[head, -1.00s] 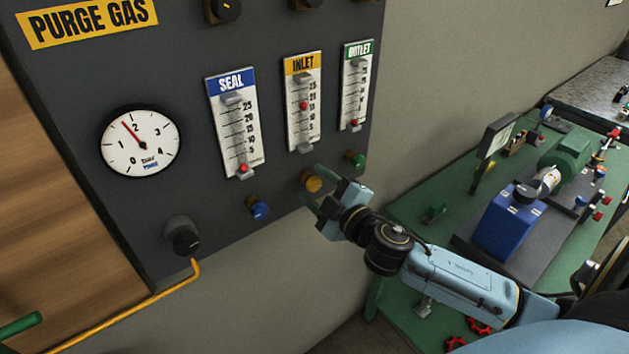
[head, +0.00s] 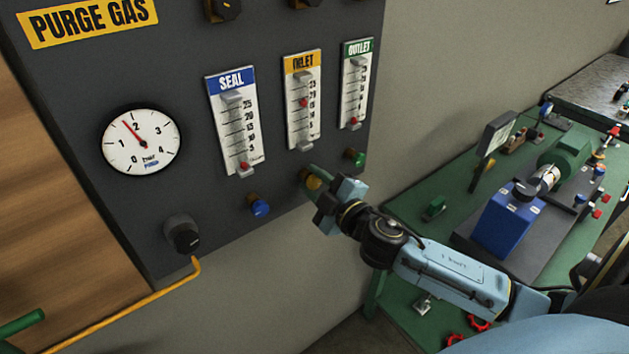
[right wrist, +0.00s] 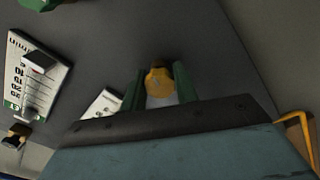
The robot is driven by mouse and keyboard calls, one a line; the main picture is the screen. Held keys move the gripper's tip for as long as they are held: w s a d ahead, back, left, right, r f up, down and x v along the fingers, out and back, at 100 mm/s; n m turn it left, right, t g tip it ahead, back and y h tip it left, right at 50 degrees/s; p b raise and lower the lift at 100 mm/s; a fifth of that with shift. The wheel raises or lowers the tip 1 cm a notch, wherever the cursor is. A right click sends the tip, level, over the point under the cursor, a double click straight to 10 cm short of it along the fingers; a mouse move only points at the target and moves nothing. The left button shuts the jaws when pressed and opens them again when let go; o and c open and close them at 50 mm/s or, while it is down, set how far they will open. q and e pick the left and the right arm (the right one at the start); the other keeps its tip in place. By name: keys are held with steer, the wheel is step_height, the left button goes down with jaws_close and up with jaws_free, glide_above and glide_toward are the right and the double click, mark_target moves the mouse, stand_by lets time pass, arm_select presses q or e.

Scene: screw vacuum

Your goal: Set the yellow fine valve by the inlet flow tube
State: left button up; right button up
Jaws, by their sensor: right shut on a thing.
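The yellow fine valve (head: 314,182) is a small knob low on the dark panel, below the inlet flow tube (head: 301,101). The tube has a yellow INLET label, and its red float (head: 304,103) sits in the upper part of the scale. My right gripper (head: 316,186) is at the yellow valve, partly covering it. In the right wrist view the yellow knob (right wrist: 158,82) sits between the two green fingers, which are shut on it. My left gripper is not in view.
The blue valve (head: 260,207) is left of the yellow one, and the green valve (head: 355,157) is close on its right. The seal tube (head: 233,121), outlet tube (head: 355,84) and pressure gauge (head: 141,140) share the panel. A green bench (head: 428,236) stands at right.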

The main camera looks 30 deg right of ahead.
steer(key=shift+n, duration=0.5)
steer(key=o, duration=1)
steer(key=shift+s, duration=0.1)
steer(key=shift+s+d+b, duration=0.15)
steer(key=shift+s+b, duration=0.35)
steer(key=shift+s, duration=1.7)
steer(key=shift+s+d+b, duration=0.2)
steer(key=shift+s+b, duration=0.25)
steer(key=shift+s, duration=1.7)
steer(key=shift+s+d+b, duration=0.15)
steer(key=shift+s+b, duration=0.35)
steer(key=shift+s, duration=1.7)
